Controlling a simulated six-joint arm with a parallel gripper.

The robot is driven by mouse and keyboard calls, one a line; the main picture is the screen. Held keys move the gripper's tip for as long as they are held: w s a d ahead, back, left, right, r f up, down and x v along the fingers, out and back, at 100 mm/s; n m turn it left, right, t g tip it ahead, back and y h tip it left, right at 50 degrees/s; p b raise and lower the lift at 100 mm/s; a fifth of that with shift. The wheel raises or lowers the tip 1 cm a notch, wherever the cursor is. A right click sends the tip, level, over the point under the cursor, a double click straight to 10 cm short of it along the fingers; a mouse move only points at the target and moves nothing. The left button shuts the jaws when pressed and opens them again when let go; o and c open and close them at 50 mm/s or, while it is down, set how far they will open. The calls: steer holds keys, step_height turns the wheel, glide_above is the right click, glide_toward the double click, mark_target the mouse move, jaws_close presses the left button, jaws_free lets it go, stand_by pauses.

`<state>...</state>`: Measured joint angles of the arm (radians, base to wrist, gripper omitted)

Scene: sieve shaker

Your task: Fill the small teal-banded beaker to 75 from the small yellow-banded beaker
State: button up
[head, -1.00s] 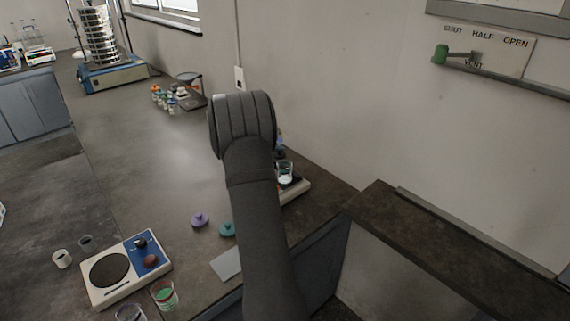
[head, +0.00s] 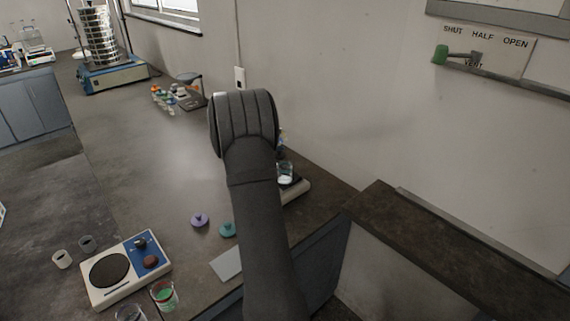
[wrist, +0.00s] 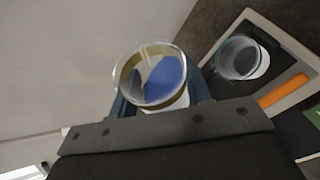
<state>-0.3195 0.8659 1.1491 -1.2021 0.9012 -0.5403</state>
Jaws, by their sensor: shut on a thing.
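My gripper (wrist: 158,98) is shut on the small yellow-banded beaker (wrist: 126,76), whose open rim faces the wrist camera. A blue patch shows inside it and white shows low at its side; how full it is I cannot tell. The small teal-banded beaker (wrist: 239,58) stands to the right in the wrist view, on the balance (wrist: 213,50), apart from the held beaker. In the head view the teal-banded beaker (head: 286,172) has white contents. My arm hides the gripper and most of the held beaker there.
The balance has an orange display (wrist: 283,91), unreadable here.

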steer(key=shift+f+m+t+y, duration=0.3)
steer(key=shift+f+m+y, duration=0.05)
steer(key=shift+m+y, duration=0.15)
stand_by(2.2)
steer(key=shift+r+m+t+y+b, duration=0.3)
steer(key=shift+m+t+y+b, duration=0.1)
steer(key=shift+m+t+b, duration=0.1)
stand_by(2.7)
steer(key=shift+w+f+n+g+h, duration=0.1)
steer(key=shift+f+n+g+h, duration=0.3)
steer(key=shift+n+g, duration=0.1)
steer(key=shift+r+n, duration=0.3)
steer(key=shift+r, duration=0.05)
steer(key=shift+n+g+h, duration=0.3)
steer(key=shift+g+h, duration=0.2)
steer(key=shift+a+f+n+h, duration=0.15)
steer(key=shift+f+n+h, duration=0.15)
steer(key=shift+n, duration=0.1)
steer(key=shift+w+a+f+n+g+h+p, duration=0.3)
steer(key=shift+w+a+f+n+g+h, duration=0.2)
steer(key=shift+f+n+h, duration=0.3)
steer(key=shift+w+a+f+n+g+h+p, duration=0.3)
steer(key=shift+w+a+f+n+g+h, duration=0.25)
steer(key=shift+f, duration=0.3)
steer(key=shift+w+a+f+n+g+h+p, duration=0.35)
steer(key=shift+w+a+f+n+h, duration=0.25)
steer(key=shift+f+n, duration=0.2)
